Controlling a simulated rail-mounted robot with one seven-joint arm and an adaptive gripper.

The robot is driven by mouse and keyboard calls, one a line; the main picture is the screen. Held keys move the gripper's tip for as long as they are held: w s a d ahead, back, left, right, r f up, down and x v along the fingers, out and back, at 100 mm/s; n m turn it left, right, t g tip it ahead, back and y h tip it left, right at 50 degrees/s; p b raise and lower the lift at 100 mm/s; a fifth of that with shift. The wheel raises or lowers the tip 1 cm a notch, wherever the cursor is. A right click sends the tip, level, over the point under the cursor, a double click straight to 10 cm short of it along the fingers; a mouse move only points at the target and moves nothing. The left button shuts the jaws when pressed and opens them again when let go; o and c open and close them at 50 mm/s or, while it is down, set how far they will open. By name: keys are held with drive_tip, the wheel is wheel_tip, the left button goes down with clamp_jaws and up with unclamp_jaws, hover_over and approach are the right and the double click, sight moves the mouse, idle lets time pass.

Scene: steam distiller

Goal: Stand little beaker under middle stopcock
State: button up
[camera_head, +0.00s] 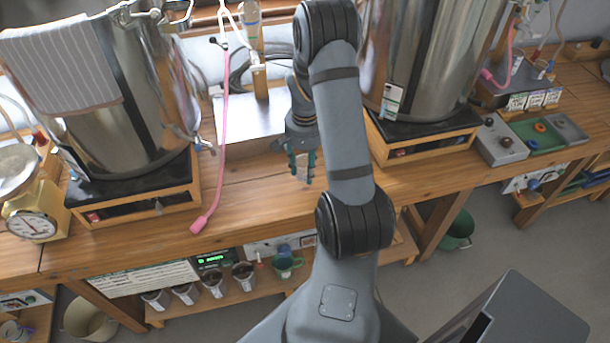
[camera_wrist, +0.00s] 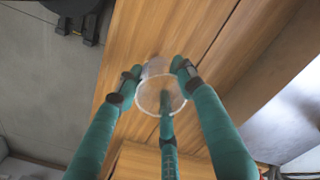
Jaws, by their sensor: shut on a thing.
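My gripper (camera_head: 303,166) has green fingers and is shut on the little beaker (camera_head: 304,177), a small clear vessel. In the wrist view the fingers (camera_wrist: 160,85) close around the beaker (camera_wrist: 152,70), whose round rim faces the camera. The beaker is over the front part of the wooden bench, in front of the metal box between the two big vessels. I cannot tell whether its base touches the wood. A small stopcock (camera_head: 201,146) shows low on the left vessel. My arm and gripper partly cover the middle unit, and I cannot clearly make out its stopcock.
Big steel vessels stand left (camera_head: 150,95) and right (camera_head: 425,60) on black-topped wooden stands. A metal box (camera_head: 240,120) sits between them. A pink hose (camera_head: 222,130) hangs onto the bench (camera_head: 255,190) left of my gripper. A yellow scale (camera_head: 35,215) is far left. Bench around my gripper is clear.

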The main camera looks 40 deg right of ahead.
sight(305, 176)
drive_tip(key=shift+f, duration=1.95)
drive_tip(key=shift+f, duration=0.15)
drive_tip(key=o, duration=1.2)
drive_tip(key=shift+o, duration=0.2)
drive_tip(key=shift+r+p, duration=0.35)
drive_tip(key=shift+p, duration=0.05)
wheel_tip(305, 176, up, 11)
drive_tip(key=shift+f, duration=0.2)
drive_tip(key=shift+o, duration=0.5)
drive_tip(key=shift+r, duration=0.55)
